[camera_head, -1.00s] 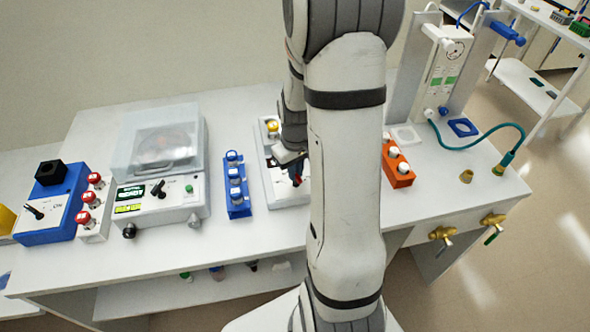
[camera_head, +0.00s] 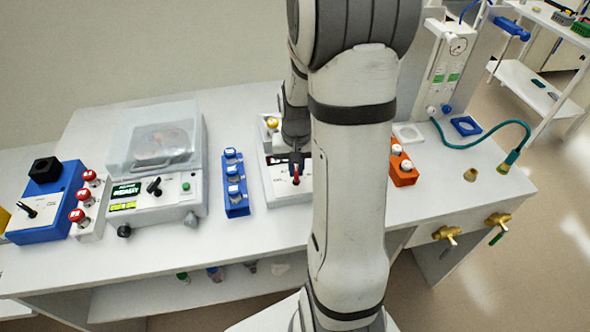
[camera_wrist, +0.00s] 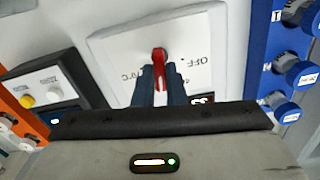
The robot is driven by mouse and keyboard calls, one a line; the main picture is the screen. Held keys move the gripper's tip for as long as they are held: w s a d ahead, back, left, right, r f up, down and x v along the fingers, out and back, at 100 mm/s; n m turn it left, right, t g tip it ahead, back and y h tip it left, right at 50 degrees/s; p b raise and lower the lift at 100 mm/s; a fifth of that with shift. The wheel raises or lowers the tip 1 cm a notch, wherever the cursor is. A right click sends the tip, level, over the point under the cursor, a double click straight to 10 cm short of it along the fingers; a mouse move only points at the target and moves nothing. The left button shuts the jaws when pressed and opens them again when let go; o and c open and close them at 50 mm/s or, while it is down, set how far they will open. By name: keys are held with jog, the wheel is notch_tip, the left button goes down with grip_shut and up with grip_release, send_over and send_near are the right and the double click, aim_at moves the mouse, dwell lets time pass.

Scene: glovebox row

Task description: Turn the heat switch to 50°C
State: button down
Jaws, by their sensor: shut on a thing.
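The heat switch is a red lever (camera_wrist: 159,58) on a white plate (camera_wrist: 115,45) marked "OFF" and "°C", seen upside down in the wrist view. My gripper (camera_wrist: 160,78) is shut on the red lever, with a dark finger on each side of it. A dark display (camera_wrist: 201,100) beside the fingers is partly hidden, and its reading is unclear. In the head view my gripper (camera_head: 297,163) points down at the red lever (camera_head: 296,181) on the white device (camera_head: 275,187). My arm hides the device's right side.
A blue rack with white-capped vials (camera_head: 235,190) stands left of the device, and an orange rack (camera_head: 403,170) stands right. A lidded machine (camera_head: 155,200) is further left. A small panel with yellow and white buttons (camera_wrist: 45,90) lies beside the switch plate.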

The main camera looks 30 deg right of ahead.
aim_at(296, 171)
jog(key=shift+m+b, duration=0.35)
jog(key=shift+m, duration=0.85)
jog(key=c, duration=1.5)
grip_release()
jog(key=shift+r, duration=0.1)
notch_tip(296, 171, up, 8)
jog(key=shift+f+b, duration=0.15)
jog(key=shift+b, duration=0.2)
jog(key=s+a+r+n+t, duration=0.1)
jog(key=s+a+r+n, duration=0.1)
jog(key=s+a, duration=0.2)
jog(key=s+a+r+n+t, duration=0.1)
jog(key=s+a+r+n, duration=0.1)
jog(key=s+a+n, duration=0.1)
jog(key=s+a+r+n+t, duration=0.1)
jog(key=s+a+r+n, duration=0.1)
jog(key=s+a, duration=0.3)
jog(key=shift+s+a+r, duration=0.2)
jog(key=shift+s+r, duration=0.1)
jog(key=shift+s, duration=0.3)
